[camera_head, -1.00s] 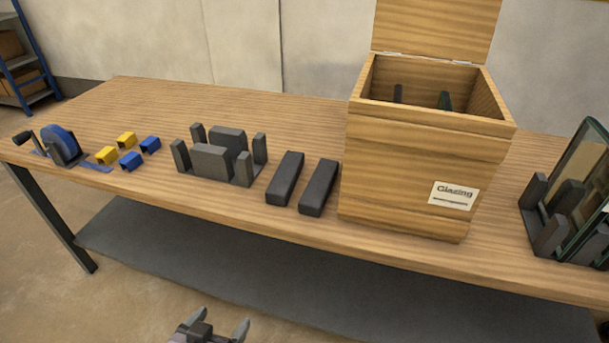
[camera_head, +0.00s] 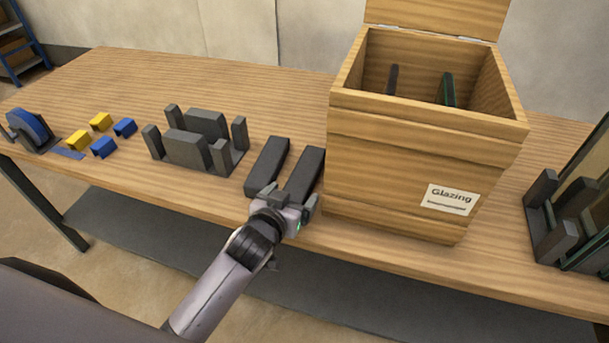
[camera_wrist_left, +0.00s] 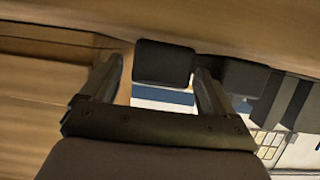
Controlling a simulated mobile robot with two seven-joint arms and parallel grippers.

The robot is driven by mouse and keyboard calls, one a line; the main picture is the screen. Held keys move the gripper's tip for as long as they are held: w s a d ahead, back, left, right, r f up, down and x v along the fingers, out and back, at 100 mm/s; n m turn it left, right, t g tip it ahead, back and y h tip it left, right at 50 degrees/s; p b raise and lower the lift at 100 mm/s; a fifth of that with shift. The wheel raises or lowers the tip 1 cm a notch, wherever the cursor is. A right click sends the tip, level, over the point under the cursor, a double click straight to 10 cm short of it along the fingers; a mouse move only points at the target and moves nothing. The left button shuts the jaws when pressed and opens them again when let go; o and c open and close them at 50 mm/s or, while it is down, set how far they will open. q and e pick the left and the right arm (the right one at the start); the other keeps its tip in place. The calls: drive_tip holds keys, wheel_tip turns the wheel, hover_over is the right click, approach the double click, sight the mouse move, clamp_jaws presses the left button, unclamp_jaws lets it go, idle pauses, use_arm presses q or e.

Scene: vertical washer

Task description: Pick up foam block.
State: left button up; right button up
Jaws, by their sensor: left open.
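Two long dark foam blocks lie side by side on the table, left of the wooden box: the left foam block (camera_head: 267,165) and the right foam block (camera_head: 306,172). My left gripper (camera_head: 291,198) is open at their near ends, by the table's front edge. In the left wrist view, the end of the right foam block (camera_wrist_left: 163,62) shows between the two open fingers (camera_wrist_left: 158,85), and the left foam block (camera_wrist_left: 243,77) is outside them. I cannot tell whether a finger touches a block. My right gripper is not in view.
The open-lidded wooden box (camera_head: 420,165) stands close right of the blocks. A grey slotted rack (camera_head: 190,145) stands to their left, with small yellow and blue pieces (camera_head: 102,135) and a blue tape dispenser (camera_head: 30,130) beyond. Another rack (camera_head: 555,225) is at far right.

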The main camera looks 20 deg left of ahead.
sight(298, 188)
use_arm(q)
drive_tip(key=shift+x, duration=2.1)
drive_tip(key=shift+r, duration=0.15)
drive_tip(key=shift+c, duration=0.3)
drive_tip(key=c, duration=1)
drive_tip(key=shift+r, duration=0.1)
wheel_tip(298, 188, up, 20)
drive_tip(key=shift+f+p, duration=0.1)
drive_tip(key=shift+p, duration=0.85)
